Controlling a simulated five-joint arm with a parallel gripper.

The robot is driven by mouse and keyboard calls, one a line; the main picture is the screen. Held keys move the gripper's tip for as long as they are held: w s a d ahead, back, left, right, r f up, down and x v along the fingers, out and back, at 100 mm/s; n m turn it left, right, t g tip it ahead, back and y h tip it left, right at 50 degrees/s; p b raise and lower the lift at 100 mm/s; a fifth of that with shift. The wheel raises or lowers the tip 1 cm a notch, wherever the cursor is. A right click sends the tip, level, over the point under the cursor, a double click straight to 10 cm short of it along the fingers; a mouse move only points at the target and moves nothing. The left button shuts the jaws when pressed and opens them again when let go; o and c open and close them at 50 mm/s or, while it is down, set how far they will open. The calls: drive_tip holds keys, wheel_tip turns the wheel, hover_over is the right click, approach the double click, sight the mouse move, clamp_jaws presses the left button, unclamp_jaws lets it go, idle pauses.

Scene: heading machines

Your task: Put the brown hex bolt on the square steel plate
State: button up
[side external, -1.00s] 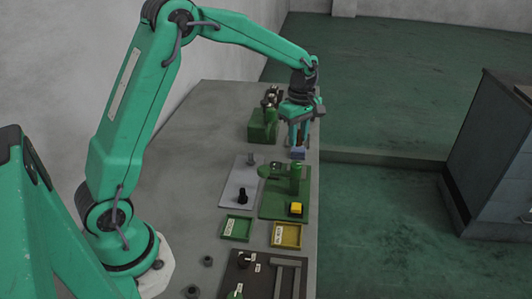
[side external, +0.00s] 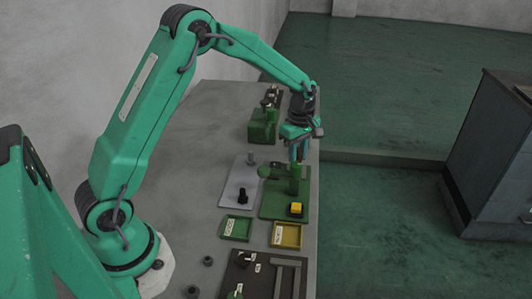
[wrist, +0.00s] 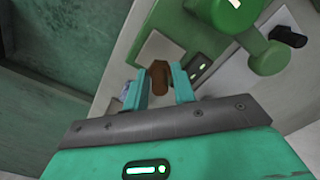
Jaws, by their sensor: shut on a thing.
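The brown hex bolt (wrist: 160,74) shows in the wrist view between the two teal fingers of my gripper (wrist: 161,82), which is shut on it. A pale square (wrist: 160,47) lies just beyond the bolt in the wrist view and looks like the square steel plate. I cannot tell the height of the bolt above it. In the side external view my gripper (side external: 297,158) points down just behind the green post. The bolt and the pale square are hidden or too small to make out there.
A green machine with a post (side external: 295,180) and a yellow button (side external: 296,208) stands close to my gripper. A grey plate with a black peg (side external: 242,195) is at its left. Green (side external: 237,228) and yellow (side external: 287,235) trays lie in front. A green block (side external: 262,125) stands behind.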

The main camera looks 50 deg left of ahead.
drive_tip(key=shift+f, duration=1.85)
drive_tip(key=shift+f, duration=0.15)
drive_tip(key=o, duration=1)
drive_tip(key=shift+o, duration=0.2)
wheel_tip(320, 180, up, 12)
drive_tip(key=shift+r, duration=0.2)
